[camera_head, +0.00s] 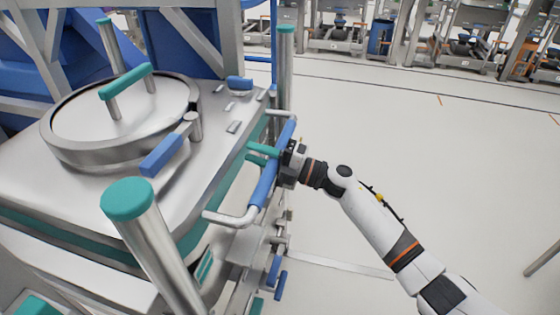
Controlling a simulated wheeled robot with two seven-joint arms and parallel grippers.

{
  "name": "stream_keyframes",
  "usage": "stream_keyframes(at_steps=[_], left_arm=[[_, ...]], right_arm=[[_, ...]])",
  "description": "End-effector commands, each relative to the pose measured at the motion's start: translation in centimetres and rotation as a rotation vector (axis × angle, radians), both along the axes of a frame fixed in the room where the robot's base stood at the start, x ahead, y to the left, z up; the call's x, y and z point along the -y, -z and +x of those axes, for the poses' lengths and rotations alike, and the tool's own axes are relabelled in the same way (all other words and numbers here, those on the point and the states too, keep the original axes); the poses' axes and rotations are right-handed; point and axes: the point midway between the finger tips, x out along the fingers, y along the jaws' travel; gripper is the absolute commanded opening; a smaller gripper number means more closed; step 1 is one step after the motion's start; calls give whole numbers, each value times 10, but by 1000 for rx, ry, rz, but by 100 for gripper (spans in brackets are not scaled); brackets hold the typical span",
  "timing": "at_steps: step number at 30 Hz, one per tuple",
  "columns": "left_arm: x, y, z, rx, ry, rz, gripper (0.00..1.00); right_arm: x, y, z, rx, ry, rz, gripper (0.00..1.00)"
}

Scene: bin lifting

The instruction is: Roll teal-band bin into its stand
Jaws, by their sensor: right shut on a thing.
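The teal-band bin (100,195) is a large metal bin filling the left of the view, with a teal band around its side. Its top carries a round lid (118,125) with a teal handle, a blue-gripped clamp and teal-capped posts. A blue-sleeved push handle (264,187) sticks out on its right side. My right gripper (287,158) comes in from the right and is shut on the upper part of this handle; its fingertips are partly hidden. My left gripper is out of view. Blue and grey framework (190,40) stands behind the bin; I cannot tell whether it is the stand.
The pale floor (400,140) right of the bin is wide and clear. Several machines and a blue barrel (380,37) stand along the far edge. A grey bar (543,262) shows at the lower right. Teal-capped posts (128,200) rise at the bin's corners.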

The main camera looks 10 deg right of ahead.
Motion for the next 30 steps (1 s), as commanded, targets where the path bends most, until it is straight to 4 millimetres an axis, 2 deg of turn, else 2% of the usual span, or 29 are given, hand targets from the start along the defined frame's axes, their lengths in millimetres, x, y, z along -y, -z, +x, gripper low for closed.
stream_keyframes(at_steps=[1,6,12,18,29,30], left_arm=[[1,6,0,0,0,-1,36],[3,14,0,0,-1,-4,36],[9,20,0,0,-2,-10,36],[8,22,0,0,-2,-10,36],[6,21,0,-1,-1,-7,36],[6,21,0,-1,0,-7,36]], right_arm=[[-13,12,0,-10,-15,-10,0],[-40,15,11,-14,-15,-13,0],[-61,16,21,-14,-12,-17,0],[-68,16,25,-15,-9,-19,0],[-69,15,26,-15,-7,-20,0],[-69,15,26,-14,-7,-19,31]])
